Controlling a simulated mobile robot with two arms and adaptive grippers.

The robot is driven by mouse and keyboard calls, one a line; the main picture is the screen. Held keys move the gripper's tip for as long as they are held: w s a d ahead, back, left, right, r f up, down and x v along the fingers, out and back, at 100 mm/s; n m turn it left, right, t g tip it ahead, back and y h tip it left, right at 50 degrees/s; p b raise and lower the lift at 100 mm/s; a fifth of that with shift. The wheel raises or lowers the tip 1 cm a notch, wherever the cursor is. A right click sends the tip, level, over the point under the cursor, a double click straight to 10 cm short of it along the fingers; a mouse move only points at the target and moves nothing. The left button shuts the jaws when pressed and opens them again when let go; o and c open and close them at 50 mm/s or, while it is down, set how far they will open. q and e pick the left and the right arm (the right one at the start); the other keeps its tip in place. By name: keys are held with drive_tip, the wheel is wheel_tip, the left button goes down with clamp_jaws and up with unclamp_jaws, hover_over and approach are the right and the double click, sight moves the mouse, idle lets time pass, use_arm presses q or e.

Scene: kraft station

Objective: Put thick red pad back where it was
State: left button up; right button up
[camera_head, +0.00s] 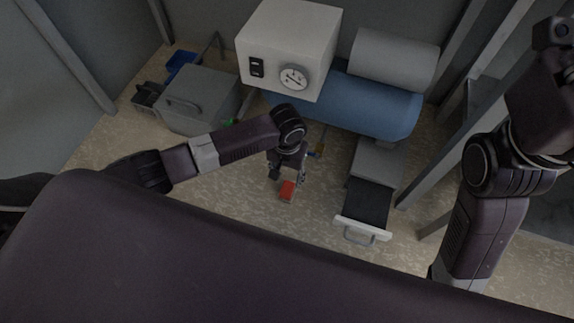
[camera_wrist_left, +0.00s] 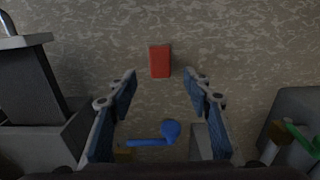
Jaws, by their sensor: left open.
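The thick red pad (camera_head: 287,190) lies on the speckled surface in the middle of the head view. It also shows in the left wrist view (camera_wrist_left: 160,61), upright in the picture and just beyond the fingertips. My left gripper (camera_head: 288,177) is above and close to the pad, its open blue-padded fingers (camera_wrist_left: 160,76) spread on either side of the pad's line. Nothing is between the fingers. My right arm shows at the right edge of the head view, but its fingers do not show.
An open drawer (camera_head: 364,203) with a pale handle stands right of the pad. A white box with a dial (camera_head: 290,45) and a blue cylinder (camera_head: 350,105) are behind. A grey case (camera_head: 200,98) stands left. A blue spoon-shaped item (camera_wrist_left: 168,133) lies below the fingers in the wrist view.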

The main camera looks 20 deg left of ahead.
use_arm(q)
drive_tip(key=shift+r+p, duration=0.6)
drive_tip(key=shift+r, duration=0.9)
